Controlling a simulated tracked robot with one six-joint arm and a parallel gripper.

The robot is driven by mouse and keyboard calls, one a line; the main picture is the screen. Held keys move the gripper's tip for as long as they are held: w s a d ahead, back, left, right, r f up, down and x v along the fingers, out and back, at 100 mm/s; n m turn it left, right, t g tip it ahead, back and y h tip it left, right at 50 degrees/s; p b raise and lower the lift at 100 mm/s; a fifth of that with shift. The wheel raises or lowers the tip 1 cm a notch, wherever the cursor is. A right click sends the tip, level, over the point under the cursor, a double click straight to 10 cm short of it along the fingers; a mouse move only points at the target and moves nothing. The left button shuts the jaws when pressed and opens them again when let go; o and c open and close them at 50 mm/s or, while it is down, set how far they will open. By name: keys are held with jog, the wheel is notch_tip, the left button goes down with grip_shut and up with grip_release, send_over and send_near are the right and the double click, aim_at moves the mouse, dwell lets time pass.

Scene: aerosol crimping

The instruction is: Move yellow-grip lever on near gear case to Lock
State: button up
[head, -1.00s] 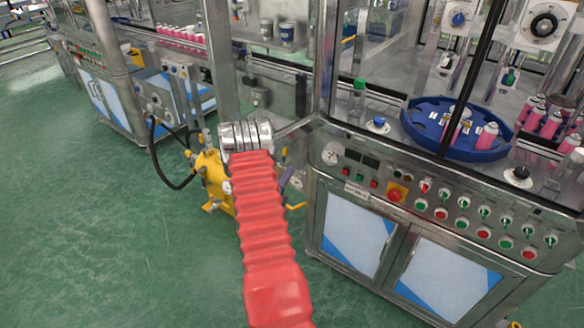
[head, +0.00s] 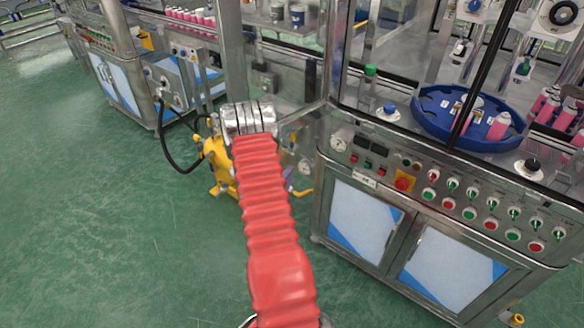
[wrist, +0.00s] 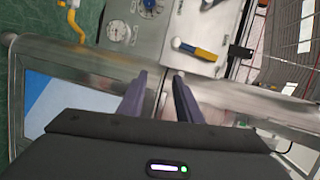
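In the wrist view, my gripper (wrist: 159,77) is open, with its two dark fingers apart and nothing between them. Just beyond the fingertips, up and right, a short lever with a yellow and blue grip (wrist: 203,54) and a pale rounded end lies across a light metal panel (wrist: 190,20). A bent yellow handle (wrist: 72,22) shows at the upper left. I cannot tell which of these is the task's lever, and no Lock marking is legible. In the head view, my red-sleeved arm hides the gripper and part of a yellow machine (head: 219,160).
Round gauges (wrist: 118,33) sit on the panel, left of the short lever. A steel cabinet with a button panel (head: 440,190) stands to the right in the head view. A black hose (head: 165,150) loops left of the yellow machine. Green floor (head: 90,230) is open at left.

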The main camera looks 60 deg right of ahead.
jog(key=w+a+f+n+t+y, duration=0.1)
jog(key=w+a+f+n+y, duration=0.1)
jog(key=w+a+n+y, duration=0.25)
jog(key=w+a+f+n+t+y, duration=0.1)
jog(key=w+a+f+n+y, duration=0.15)
jog(key=a+n, duration=0.35)
jog(key=w+a+r+n+y, duration=0.1)
jog(key=a+r+n+y, duration=0.25)
jog(key=a, duration=0.45)
jog(key=w+a+r+n+y, duration=0.1)
jog(key=a+r+n+y, duration=0.1)
jog(key=a+r+n, duration=0.45)
jog(key=s+a+r+n+y, duration=0.1)
jog(key=s+a+r+n, duration=0.3)
jog(key=a+r, duration=0.5)
jog(key=s+a+r+n+y, duration=0.1)
jog(key=s+a+r+n, duration=0.4)
jog(key=a+r, duration=0.5)
jog(key=s+a+r+n+t+y, duration=0.1)
jog(key=s+a+r+n, duration=0.3)
jog(key=a+r, duration=0.6)
jog(key=s+a, duration=0.2)
jog(key=shift+s+a, duration=0.2)
jog(key=shift+a, duration=0.2)
